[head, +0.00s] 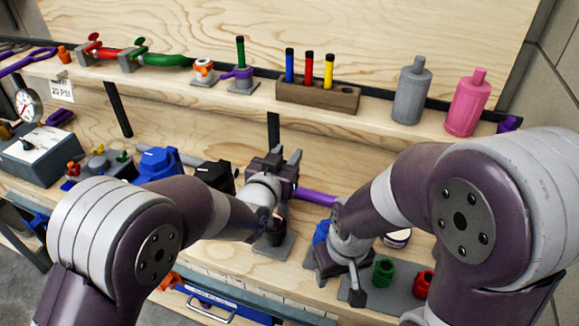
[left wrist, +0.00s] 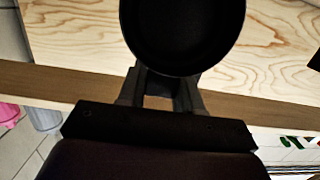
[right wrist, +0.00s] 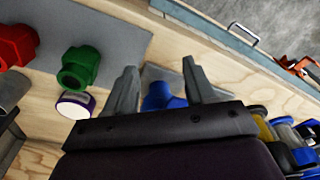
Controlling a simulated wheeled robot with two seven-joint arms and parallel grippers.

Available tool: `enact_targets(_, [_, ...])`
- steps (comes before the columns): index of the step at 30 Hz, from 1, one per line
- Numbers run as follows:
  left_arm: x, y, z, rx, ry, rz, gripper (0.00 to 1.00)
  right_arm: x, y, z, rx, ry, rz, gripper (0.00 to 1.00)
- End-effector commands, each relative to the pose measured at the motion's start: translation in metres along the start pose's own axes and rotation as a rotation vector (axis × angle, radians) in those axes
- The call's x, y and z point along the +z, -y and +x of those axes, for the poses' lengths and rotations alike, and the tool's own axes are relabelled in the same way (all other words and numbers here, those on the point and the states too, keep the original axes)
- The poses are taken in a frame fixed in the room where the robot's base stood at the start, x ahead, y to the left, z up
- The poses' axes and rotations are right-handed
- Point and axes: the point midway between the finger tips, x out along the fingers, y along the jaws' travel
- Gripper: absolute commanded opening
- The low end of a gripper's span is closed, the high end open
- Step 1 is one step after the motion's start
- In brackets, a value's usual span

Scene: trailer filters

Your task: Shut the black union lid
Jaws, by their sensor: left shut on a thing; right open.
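My left gripper (head: 286,168) is at the middle of the bench, above and behind a black union (head: 276,232) on a grey plate. In the left wrist view a large round black part, seemingly the black union lid (left wrist: 184,30), fills the top. The left gripper (left wrist: 160,85) is shut on its lower edge. The lid is too dark to show its inner detail, and its join to the union is hidden in the head view. My right gripper (head: 342,270) is open at the right, low over the bench; in the right wrist view the right gripper (right wrist: 158,85) has its fingers apart.
A blue fitting (right wrist: 160,96) lies beyond the right fingers. Green (head: 383,272) and red (head: 423,284) fittings stand on a grey plate to the right. A purple bar (head: 315,196) lies behind. The shelf bears grey (head: 411,95) and pink (head: 466,105) bottles and a marker block (head: 318,97).

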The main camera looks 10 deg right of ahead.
Motion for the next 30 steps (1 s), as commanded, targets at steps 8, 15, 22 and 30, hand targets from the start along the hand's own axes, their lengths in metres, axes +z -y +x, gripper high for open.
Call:
enact_targets(8, [0.004,0.000,-0.025,0.001,0.009,0.001,0.00,0.002,0.000,0.020,0.000,-0.001,0.000,0.54])
enact_targets(15, [0.006,0.000,-0.038,0.001,0.009,0.001,0.00,0.003,0.000,0.027,0.000,-0.001,0.000,0.54])
enact_targets(22, [0.006,0.000,-0.043,0.000,0.008,0.001,0.00,0.003,0.000,0.029,0.000,-0.001,0.000,0.54])
enact_targets(30, [0.005,0.000,-0.044,0.000,0.006,0.001,0.00,0.003,0.000,0.029,0.000,-0.001,0.000,0.54])
